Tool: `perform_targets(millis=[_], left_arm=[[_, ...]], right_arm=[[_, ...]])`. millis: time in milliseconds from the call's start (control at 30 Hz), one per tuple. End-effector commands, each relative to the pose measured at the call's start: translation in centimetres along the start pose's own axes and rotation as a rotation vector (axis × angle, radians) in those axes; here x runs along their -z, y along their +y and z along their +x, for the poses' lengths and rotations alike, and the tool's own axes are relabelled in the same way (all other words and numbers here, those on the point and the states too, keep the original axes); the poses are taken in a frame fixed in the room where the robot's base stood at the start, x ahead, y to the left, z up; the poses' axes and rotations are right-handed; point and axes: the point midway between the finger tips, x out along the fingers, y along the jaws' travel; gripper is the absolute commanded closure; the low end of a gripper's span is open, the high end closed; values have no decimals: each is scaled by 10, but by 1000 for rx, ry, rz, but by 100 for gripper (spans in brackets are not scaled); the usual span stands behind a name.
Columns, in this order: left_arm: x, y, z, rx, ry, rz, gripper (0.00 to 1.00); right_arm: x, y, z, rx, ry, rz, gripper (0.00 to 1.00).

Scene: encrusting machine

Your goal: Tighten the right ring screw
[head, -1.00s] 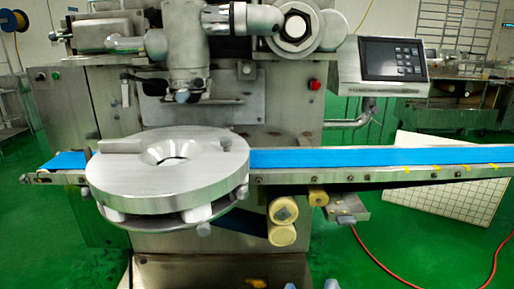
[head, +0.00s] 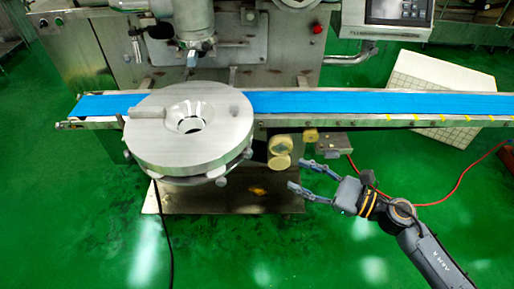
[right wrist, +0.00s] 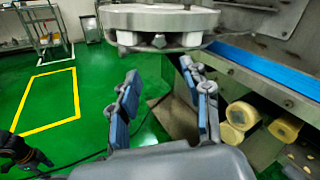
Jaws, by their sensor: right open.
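The round metal disc assembly (head: 165,148) stands at the machine's front, left of centre in the head view. A small ring screw knob (head: 222,181) sticks out below its right front edge. In the right wrist view, a knob (right wrist: 159,41) shows under the disc rim (right wrist: 160,18). My right gripper (head: 299,175) is open and empty, to the right of the knob and apart from it. Its two blue-padded fingers (right wrist: 158,72) point toward the disc in the right wrist view. A dark jointed part, seemingly my left gripper (right wrist: 22,155), shows at that view's lower left; its jaws are unclear.
A blue conveyor belt (head: 375,103) runs behind the disc to the right. Yellowish rollers (head: 279,152) sit under the belt, close to my right gripper. A control panel (head: 395,12) is at upper right. The green floor in front is largely clear.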

Motion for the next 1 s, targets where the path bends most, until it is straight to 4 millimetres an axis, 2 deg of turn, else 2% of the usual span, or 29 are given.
perform_targets(millis=[500,700,1000], left_arm=[[5,0,-33,0,5,1,60],[5,0,-37,-1,5,1,60],[6,0,-37,-1,6,1,60]], right_arm=[[-4,0,103,-1,-6,6,52],[-2,0,123,0,-3,5,52],[-1,1,128,-1,-3,5,52]])
